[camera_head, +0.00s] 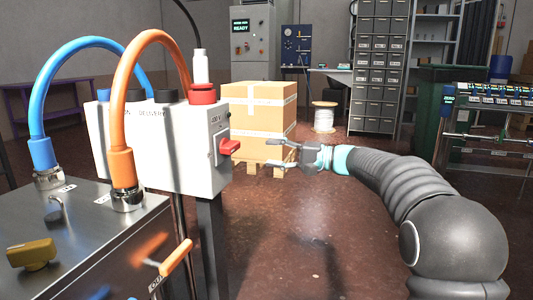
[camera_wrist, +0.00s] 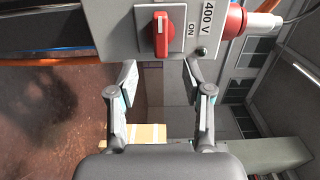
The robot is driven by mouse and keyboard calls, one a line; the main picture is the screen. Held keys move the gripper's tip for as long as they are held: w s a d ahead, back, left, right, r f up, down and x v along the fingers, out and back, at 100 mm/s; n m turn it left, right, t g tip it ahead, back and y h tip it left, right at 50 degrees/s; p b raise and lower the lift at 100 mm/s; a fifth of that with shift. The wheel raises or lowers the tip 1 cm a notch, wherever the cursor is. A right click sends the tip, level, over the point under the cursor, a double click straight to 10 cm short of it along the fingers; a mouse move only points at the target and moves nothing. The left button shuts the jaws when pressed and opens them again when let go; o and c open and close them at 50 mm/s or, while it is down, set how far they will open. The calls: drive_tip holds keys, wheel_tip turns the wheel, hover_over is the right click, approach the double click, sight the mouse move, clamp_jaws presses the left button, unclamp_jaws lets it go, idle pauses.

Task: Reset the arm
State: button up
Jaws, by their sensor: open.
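My gripper (camera_head: 279,153) is open and empty, at the end of my dark arm that reaches in from the right. It points left toward a grey-white box (camera_head: 165,150) on a post. A red rotary switch (camera_head: 229,147) sits on the box's right face, a short way from the fingertips and apart from them. In the wrist view, my gripper (camera_wrist: 158,72) has its fingers spread wide with nothing between them. The red switch (camera_wrist: 161,33) shows beyond the fingertips, beside the labels "ON" and "400 V".
A steel cabinet (camera_head: 85,240) with blue and orange hoses (camera_head: 122,110) stands at the front left. Cardboard cartons (camera_head: 262,115) on a pallet stand behind my gripper. A spool (camera_head: 324,117) and a drawer cabinet (camera_head: 378,70) are farther back. The middle floor is clear.

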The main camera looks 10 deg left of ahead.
wheel_tip(320, 180, down, 13)
drive_tip(key=s+d+m+h, duration=0.2)
drive_tip(key=h, duration=0.2)
drive_tip(key=s+d+f+h+p, duration=0.2)
drive_tip(key=s+d+f+h, duration=0.25)
drive_tip(key=s+d, duration=0.3)
drive_tip(key=s+d+r+n+t+h+p, duration=0.15)
drive_tip(key=s+d+h, duration=0.25)
drive_tip(key=s+d, duration=0.6)
drive_tip(key=s+d+r+n+h+p, duration=0.1)
drive_tip(key=s+d+h+p, duration=0.25)
drive_tip(key=s+d, duration=0.6)
drive_tip(key=s+d+r+t+h+p, duration=0.1)
drive_tip(key=s+r+t+h+p, duration=0.1)
drive_tip(key=s+r, duration=0.5)
drive_tip(key=s+t+p, duration=0.1)
drive_tip(key=s, duration=0.2)
drive_tip(key=shift+d+p, duration=0.35)
